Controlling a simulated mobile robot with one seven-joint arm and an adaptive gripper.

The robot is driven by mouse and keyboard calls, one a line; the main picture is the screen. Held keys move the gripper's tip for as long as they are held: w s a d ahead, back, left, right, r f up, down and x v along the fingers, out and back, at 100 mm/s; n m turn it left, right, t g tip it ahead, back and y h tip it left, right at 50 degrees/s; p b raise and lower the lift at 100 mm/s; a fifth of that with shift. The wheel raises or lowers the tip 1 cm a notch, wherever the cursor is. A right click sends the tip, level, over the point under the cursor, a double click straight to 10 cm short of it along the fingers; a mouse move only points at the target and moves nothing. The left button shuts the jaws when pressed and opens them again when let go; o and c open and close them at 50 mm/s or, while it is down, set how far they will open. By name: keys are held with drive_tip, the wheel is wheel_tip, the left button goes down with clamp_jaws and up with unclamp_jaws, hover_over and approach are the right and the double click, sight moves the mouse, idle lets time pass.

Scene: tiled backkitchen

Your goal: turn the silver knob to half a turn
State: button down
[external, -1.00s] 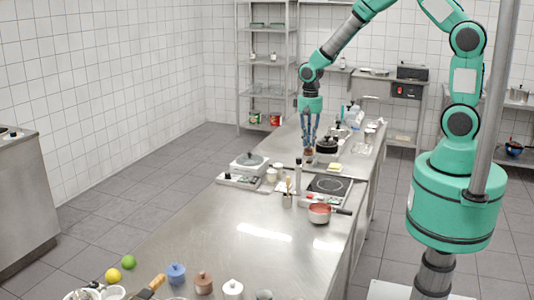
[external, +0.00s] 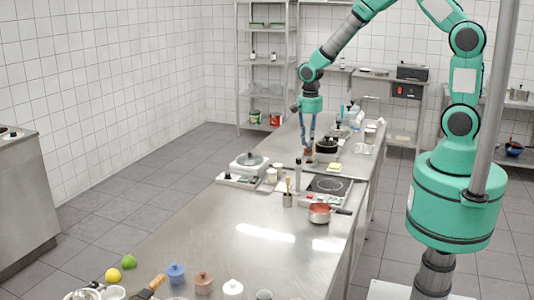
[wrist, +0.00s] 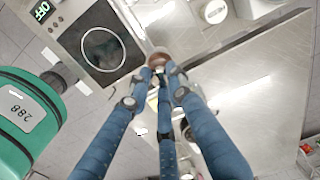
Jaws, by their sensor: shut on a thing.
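My gripper (external: 310,151) points straight down over the far part of the steel counter. Its blue fingers are closed together at the top of a small brown object (wrist: 157,59) standing on the counter. In the wrist view, the fingertips (wrist: 161,76) meet at this object and cover much of it. A small pale spot shows between them. I cannot make out the silver knob clearly; the fingers hide what they hold, and I cannot read its angle.
A dark pot (external: 327,146) is right beside the fingers. A white appliance (external: 250,166) stands to the left. The counter's near middle (external: 230,235) is mostly clear.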

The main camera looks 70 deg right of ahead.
idle(0.3)
drive_tip(key=c, duration=1.6)
unclamp_jaws()
drive_tip(key=shift+o, duration=0.2)
drive_tip(key=shift+r, duration=0.1)
wheel_tip(320, 180, up, 12)
drive_tip(key=s+a+r+n+t+b, duration=0.1)
drive_tip(key=s+a+r+n+b, duration=0.25)
drive_tip(key=s+r, duration=0.2)
drive_tip(key=s+a+r+n+t+b, duration=0.2)
drive_tip(key=s+r+n, duration=0.2)
drive_tip(key=s, duration=0.3)
drive_tip(key=s+a+n+t+b, duration=0.1)
drive_tip(key=s+a+n+b, duration=0.1)
drive_tip(key=s+n, duration=0.2)
drive_tip(key=s+a+n+t+b, duration=0.1)
drive_tip(key=s+n+b, duration=0.2)
drive_tip(key=s, duration=0.8)
drive_tip(key=shift+a+r+n+t, duration=0.15)
drive_tip(key=shift+a+n+t, duration=0.2)
drive_tip(key=shift+n, duration=0.3)
